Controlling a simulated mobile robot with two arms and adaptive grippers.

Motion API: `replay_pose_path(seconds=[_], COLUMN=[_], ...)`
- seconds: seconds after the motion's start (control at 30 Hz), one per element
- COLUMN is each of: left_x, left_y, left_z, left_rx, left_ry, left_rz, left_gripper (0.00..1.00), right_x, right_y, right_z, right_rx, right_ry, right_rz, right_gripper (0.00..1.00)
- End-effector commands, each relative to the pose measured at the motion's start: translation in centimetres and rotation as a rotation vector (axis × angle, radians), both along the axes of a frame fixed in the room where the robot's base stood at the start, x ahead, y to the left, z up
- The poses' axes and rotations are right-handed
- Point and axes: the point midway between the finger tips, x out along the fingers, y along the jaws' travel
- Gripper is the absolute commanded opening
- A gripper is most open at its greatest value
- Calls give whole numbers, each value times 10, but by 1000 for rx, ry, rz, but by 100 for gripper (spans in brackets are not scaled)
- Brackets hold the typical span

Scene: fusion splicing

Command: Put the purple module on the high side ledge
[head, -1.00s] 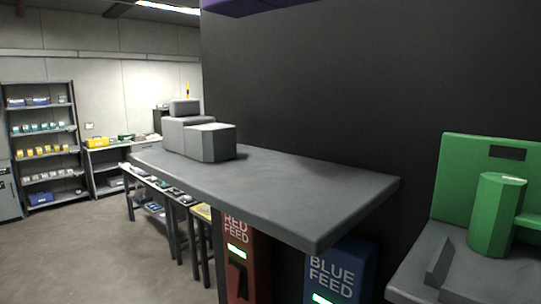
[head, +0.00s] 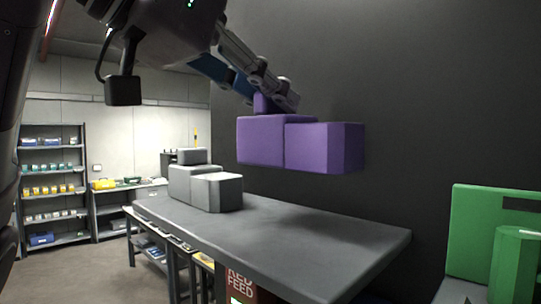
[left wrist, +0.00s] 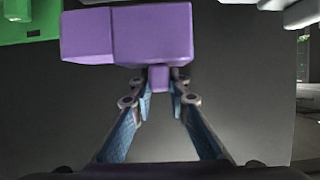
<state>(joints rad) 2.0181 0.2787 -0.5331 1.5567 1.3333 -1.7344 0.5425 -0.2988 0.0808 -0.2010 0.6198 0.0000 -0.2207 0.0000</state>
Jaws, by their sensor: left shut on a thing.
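The purple module (head: 262,141) is made of joined blocks with a small knob on top. My left gripper (head: 272,100) is shut on that knob and holds the module in the air, apart from the grey ledge (head: 290,232) below it. The left wrist view also shows the module (left wrist: 152,34), with the gripper's fingertips (left wrist: 160,82) on either side of the knob. The ledge is a grey slab along the dark wall, with its front part bare. My right gripper is not in view.
A grey block-shaped module (head: 206,187) stands on the far end of the ledge. A green module (head: 513,262) is at the lower right. A red feed unit (head: 248,288) is under the ledge. Shelves (head: 52,185) stand far left.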

Motion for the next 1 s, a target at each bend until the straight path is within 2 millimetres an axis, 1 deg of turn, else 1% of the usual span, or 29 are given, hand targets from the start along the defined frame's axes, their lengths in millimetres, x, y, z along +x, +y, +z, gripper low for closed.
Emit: replay_pose_path(seconds=[0.1, 0.2, 0.37, 0.6, 0.7, 1.0], left_x=[0, 1, 0, 0, 0, 0], left_y=[1, 1, 0, 1, 0, 0], left_z=[-19, -30, -39, -66, -72, -74], left_rx=[0, -1, -2, 0, -1, -2], left_ry=[0, -2, -1, -1, -1, -1], left_rz=[0, 1, 0, 1, 0, 0], left_gripper=[0, 0, 0, 0, 0, 0], right_x=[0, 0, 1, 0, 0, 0], right_y=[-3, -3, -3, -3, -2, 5], right_z=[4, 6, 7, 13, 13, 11], right_rx=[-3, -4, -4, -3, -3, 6], right_ry=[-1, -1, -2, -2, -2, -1], right_rz=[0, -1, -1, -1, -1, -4], right_gripper=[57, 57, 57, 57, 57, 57])
